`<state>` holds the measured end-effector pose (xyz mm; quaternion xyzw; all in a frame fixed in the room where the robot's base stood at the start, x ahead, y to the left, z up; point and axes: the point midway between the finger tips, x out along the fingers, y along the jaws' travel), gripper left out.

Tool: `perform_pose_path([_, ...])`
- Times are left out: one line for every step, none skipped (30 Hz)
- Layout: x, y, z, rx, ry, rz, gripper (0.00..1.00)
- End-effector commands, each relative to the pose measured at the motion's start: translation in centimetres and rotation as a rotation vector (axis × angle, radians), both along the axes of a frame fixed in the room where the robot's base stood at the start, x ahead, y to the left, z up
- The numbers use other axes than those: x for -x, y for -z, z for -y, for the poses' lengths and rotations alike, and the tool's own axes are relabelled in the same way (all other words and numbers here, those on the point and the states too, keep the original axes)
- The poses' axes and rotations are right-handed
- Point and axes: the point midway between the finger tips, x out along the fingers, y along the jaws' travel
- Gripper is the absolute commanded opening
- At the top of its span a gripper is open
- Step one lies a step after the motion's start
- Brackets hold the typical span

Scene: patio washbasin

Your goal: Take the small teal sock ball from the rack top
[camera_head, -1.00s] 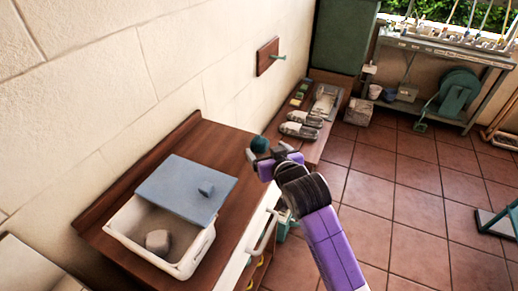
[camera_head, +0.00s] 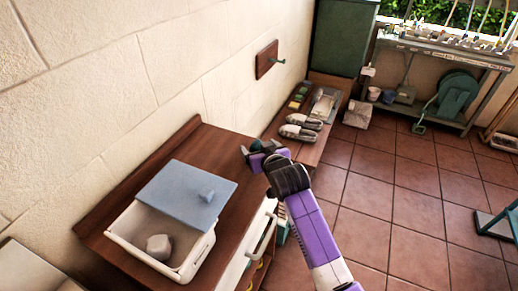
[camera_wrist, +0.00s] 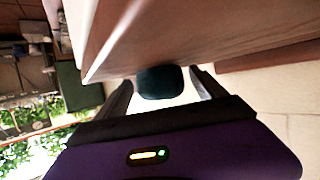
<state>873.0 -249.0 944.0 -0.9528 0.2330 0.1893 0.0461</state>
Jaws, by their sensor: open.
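The small dark teal sock ball (camera_wrist: 160,82) sits between the two fingers of my gripper (camera_wrist: 161,90) in the wrist view, close to a wooden surface. In the head view the ball (camera_head: 255,145) is mostly hidden by my gripper (camera_head: 258,150), at the far right corner of the brown wooden top (camera_head: 215,140). The fingers are apart, one on each side of the ball. Whether they touch it cannot be told.
A white bin (camera_head: 120,232) with a blue-grey lid (camera_head: 180,195) and a grey lump (camera_head: 158,246) stands on the wooden top. Grey shoes (camera_head: 300,130) rest on a lower bench beyond. A wall hook (camera_head: 268,60) is above. Open tiled floor (camera_head: 390,200) lies right.

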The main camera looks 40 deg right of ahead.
Motion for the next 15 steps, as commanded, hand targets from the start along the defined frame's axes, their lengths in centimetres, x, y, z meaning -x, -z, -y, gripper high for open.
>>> perform_pose_path([0.01, 0.01, -0.01, 0.000, 0.000, 0.000, 0.80])
perform_pose_path([0.02, 0.01, 0.00, 0.000, 0.000, 0.000, 0.80])
perform_pose_path([0.02, 0.01, -0.01, 0.000, 0.000, 0.000, 0.72])
perform_pose_path([0.02, 0.01, -0.01, 0.000, 0.000, 0.000, 0.66])
perform_pose_path([0.02, 0.01, -0.01, 0.000, 0.000, 0.000, 0.60])
perform_pose_path([0.03, 0.01, -0.02, 0.000, 0.000, 0.000, 0.52])
perform_pose_path([0.03, 0.01, -0.02, 0.000, 0.000, 0.000, 0.47])
perform_pose_path([0.03, 0.02, -0.02, 0.000, 0.000, 0.000, 0.41])
perform_pose_path([0.03, 0.01, -0.02, 0.000, 0.000, 0.000, 0.33])
perform_pose_path([0.03, 0.01, -0.02, 0.000, 0.000, 0.000, 0.27])
perform_pose_path([0.03, 0.02, -0.02, 0.000, 0.000, 0.000, 0.21])
perform_pose_path([0.04, 0.01, -0.03, 0.000, 0.000, 0.000, 0.16])
perform_pose_path([0.03, -0.01, -0.03, 0.000, 0.000, 0.000, 0.15])
perform_pose_path([0.03, -0.01, -0.03, 0.000, 0.000, 0.000, 0.15])
perform_pose_path([0.03, -0.01, -0.03, 0.000, 0.000, 0.000, 0.15])
